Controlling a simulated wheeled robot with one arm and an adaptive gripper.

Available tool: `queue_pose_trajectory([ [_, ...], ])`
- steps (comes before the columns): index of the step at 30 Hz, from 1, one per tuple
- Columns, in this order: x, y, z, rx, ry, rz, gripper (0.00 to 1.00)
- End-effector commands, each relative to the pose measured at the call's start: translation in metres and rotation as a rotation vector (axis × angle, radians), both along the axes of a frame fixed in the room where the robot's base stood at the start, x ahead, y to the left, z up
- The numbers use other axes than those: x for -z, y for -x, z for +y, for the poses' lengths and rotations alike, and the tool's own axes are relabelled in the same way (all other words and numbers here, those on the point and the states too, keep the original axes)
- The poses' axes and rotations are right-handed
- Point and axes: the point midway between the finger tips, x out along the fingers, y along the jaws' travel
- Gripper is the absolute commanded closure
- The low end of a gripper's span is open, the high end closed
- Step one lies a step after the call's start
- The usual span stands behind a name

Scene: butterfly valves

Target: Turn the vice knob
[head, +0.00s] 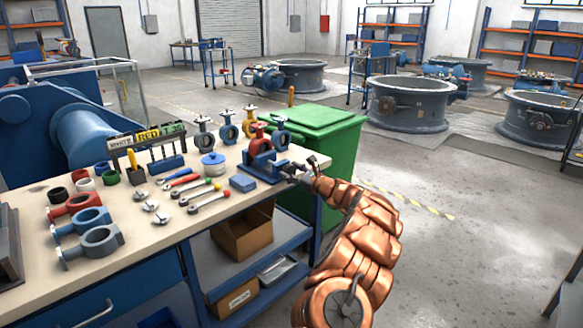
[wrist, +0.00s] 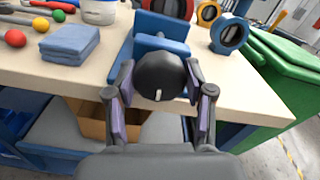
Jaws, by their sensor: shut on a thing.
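The blue vice (head: 263,160) stands at the right end of the workbench. It also shows in the wrist view (wrist: 165,22), with its dark round knob (wrist: 160,76) facing me. My gripper (wrist: 160,100) has one finger on each side of the knob and is shut on it. In the head view my gripper (head: 303,172) reaches the vice from the right, and the knob is mostly hidden there.
The workbench (head: 140,228) holds wrenches, valve bodies and a folded blue cloth (wrist: 70,43). A green bin (head: 325,140) stands close behind the bench's right end. Cardboard boxes (head: 240,237) sit on the shelf below.

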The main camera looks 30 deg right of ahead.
Motion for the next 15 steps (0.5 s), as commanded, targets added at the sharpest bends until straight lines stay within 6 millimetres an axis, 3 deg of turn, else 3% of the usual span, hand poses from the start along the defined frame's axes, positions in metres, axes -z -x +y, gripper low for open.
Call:
queue_pose_trajectory([
  [15,0.0005,-0.0002,0.0003,-0.002,-0.383,0.093,0.82],
])
